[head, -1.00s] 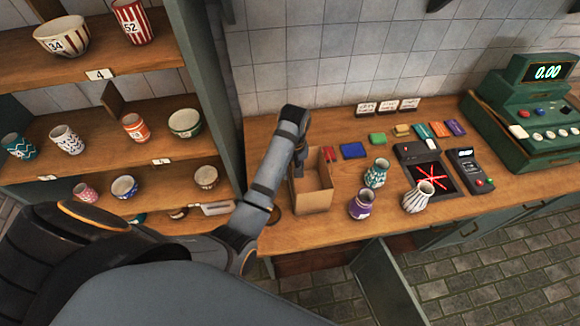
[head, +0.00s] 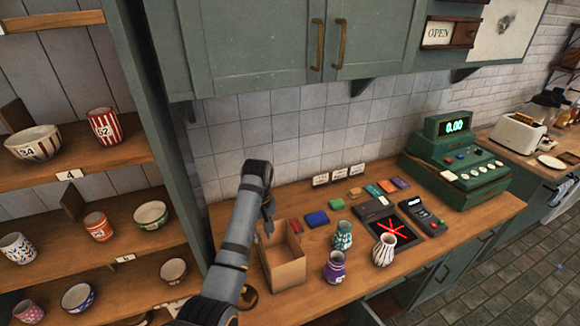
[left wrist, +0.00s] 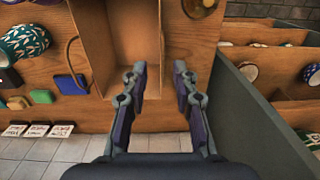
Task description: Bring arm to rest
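The fingers look clear of the box walls, though the exact height is hard to tell. My right gripper is not in either view.
A teal vase (head: 342,236), a purple vase (head: 335,268) and a striped vase (head: 384,250) stand right of the box. Shelves with pottery (head: 88,175) rise on the left. A green cash register (head: 455,165) and a card reader (head: 426,217) stand farther right. Cabinets (head: 260,50) hang above.

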